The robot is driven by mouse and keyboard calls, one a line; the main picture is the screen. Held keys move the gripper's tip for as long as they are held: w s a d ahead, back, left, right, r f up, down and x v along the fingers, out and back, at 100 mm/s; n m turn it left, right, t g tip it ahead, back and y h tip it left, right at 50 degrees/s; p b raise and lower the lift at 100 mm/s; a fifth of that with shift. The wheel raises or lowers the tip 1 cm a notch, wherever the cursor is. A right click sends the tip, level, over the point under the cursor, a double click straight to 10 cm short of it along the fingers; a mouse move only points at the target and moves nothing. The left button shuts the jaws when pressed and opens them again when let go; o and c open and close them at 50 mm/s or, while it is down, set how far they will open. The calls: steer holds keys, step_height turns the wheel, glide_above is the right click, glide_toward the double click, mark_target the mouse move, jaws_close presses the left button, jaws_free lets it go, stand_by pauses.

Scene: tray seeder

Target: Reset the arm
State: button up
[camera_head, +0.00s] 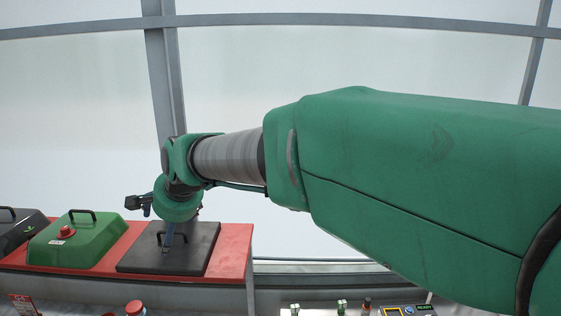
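My green and grey arm reaches from the right side of the head view toward the left. Its end hangs over a black flat lid with a dark handle (140,261) on a red-topped bench (236,243). My gripper (168,246) points down in front of that lid; only a thin dark blue part of it shows. I cannot tell whether its fingers are apart or whether it touches the lid or its handle.
A green box with a handle and red knob (84,246) stands left of the black lid. A dark box (17,228) is at the far left. Small bottles and a lit device (408,311) show at the bottom edge. A greenhouse-like frame (340,20) is behind.

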steer(key=s+d+n+h+b, duration=0.1)
steer(key=s+d, duration=0.2)
steer(key=d, duration=0.7)
steer(key=s+d+f+h, duration=0.1)
steer(key=s+d, duration=0.2)
steer(key=d, duration=0.7)
steer(key=s+d+n+h+b, duration=0.1)
steer(key=s+d, duration=0.2)
steer(key=d, duration=0.7)
steer(key=s+d+f+b, duration=0.1)
steer(key=s+d+f, duration=0.3)
steer(key=s+d, duration=0.2)
steer(key=s+d+f+h, duration=0.1)
steer(key=s+d+f, duration=0.2)
steer(key=s+d, duration=0.4)
steer(key=s+d+f+n+h+b, duration=0.1)
steer(key=s+d+f, duration=0.3)
steer(key=s+d, duration=0.2)
steer(key=shift+s+d+f+b, duration=0.3)
steer(key=shift+d+f, duration=0.05)
steer(key=shift+d, duration=0.1)
